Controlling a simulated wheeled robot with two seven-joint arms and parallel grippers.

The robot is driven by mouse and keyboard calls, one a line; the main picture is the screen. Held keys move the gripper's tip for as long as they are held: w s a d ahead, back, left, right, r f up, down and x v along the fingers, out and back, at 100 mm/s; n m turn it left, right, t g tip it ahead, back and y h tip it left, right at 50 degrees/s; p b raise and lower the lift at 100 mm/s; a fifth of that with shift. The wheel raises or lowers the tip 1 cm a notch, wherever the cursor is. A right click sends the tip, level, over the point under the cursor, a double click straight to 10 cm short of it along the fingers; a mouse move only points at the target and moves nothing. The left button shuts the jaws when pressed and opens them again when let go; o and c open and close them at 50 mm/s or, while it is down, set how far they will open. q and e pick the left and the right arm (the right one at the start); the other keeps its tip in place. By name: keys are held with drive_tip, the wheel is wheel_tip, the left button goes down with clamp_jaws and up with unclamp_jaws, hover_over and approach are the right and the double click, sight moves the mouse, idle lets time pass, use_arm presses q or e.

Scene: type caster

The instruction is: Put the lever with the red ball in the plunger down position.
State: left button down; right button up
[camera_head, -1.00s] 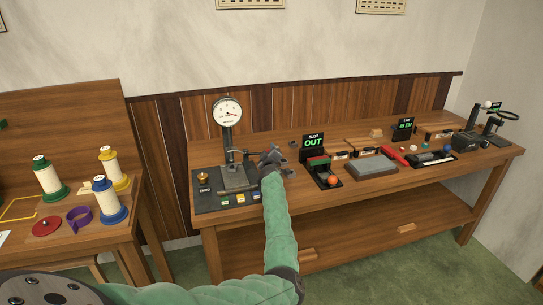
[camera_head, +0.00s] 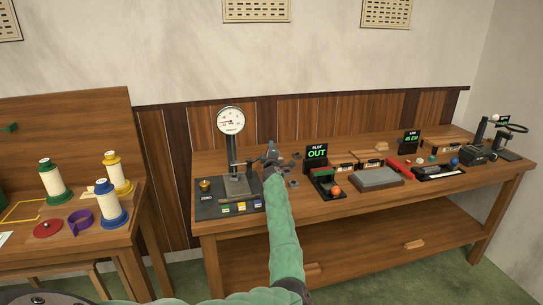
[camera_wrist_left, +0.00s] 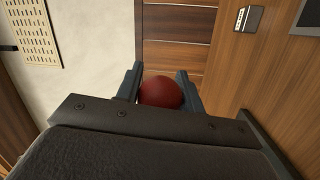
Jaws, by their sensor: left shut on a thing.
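My left gripper (camera_head: 271,154) is beside the dial gauge stand (camera_head: 231,150), to the right of its post. In the left wrist view its two fingers are closed on a dark red ball (camera_wrist_left: 161,92), one on each side. The ball is hidden by the gripper in the head view, and the lever's arm is not clearly visible. The round white dial (camera_head: 231,121) tops the post, above a grey block on a dark base (camera_head: 217,209). My right gripper is not in view.
On the same bench stand a black "OUT" sign (camera_head: 316,152), an orange-red ball (camera_head: 337,190), a grey slab (camera_head: 375,177) and more tools to the right. A separate table at left holds thread spools (camera_head: 110,201). The bench's front edge is clear at right.

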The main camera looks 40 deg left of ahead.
use_arm(q)
drive_tip(key=shift+s+r, duration=0.1)
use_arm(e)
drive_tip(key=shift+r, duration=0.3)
use_arm(q)
drive_tip(key=c, duration=0.9)
unclamp_jaws()
drive_tip(key=shift+a, duration=0.1)
drive_tip(key=shift+s+d, duration=0.5)
drive_tip(key=b+v, duration=0.1)
drive_tip(key=v, duration=0.5)
drive_tip(key=shift+s+b, duration=0.2)
drive_tip(key=shift+b, duration=0.2)
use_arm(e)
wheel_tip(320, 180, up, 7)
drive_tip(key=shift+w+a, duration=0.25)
use_arm(q)
drive_tip(key=shift+d, duration=0.1)
